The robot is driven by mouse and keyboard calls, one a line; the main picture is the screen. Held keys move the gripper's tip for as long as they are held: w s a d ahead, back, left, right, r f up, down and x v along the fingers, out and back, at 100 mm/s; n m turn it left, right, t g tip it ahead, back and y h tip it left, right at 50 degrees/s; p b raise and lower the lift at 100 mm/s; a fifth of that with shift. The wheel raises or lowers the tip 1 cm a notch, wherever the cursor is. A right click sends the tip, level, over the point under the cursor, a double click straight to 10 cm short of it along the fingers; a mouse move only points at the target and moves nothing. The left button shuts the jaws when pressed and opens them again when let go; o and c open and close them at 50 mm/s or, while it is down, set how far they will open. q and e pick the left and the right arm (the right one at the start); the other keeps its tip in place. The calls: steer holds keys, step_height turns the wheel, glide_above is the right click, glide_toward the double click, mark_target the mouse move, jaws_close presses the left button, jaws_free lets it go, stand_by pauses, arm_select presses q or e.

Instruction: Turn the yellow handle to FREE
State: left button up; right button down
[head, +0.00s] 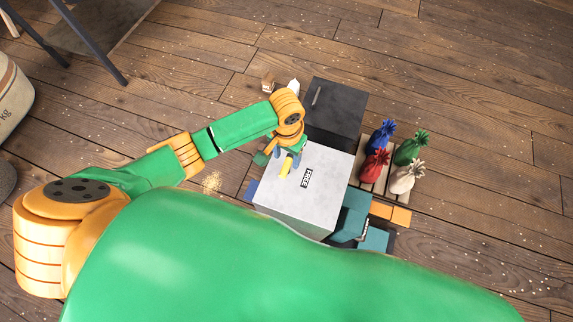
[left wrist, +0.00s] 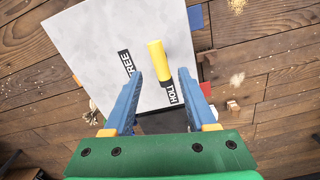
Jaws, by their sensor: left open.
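The yellow handle (head: 285,167) is a short bar on the top of a white box (head: 320,208). The black FREE label (head: 306,178) lies to its right, apart from the handle. In the left wrist view the handle (left wrist: 156,58) stands between the FREE label (left wrist: 126,62) and a second, partly hidden label (left wrist: 173,95). My left gripper (left wrist: 160,75) is open, with its blue fingers on either side of the handle's lower part; whether they touch it I cannot tell. In the head view my wrist partly covers the handle's far end. My right gripper is not in view.
A dark box (head: 335,105) adjoins the white box at the back. Teal blocks (head: 352,214) are at the front right. Wooden floor lies around.

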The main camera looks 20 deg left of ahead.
mark_target(286, 165)
arm_select(q)
step_height(286, 165, down, 7)
steer(key=b, duration=0.3)
steer(key=shift+a, duration=0.1)
steer(key=shift+r, duration=0.1)
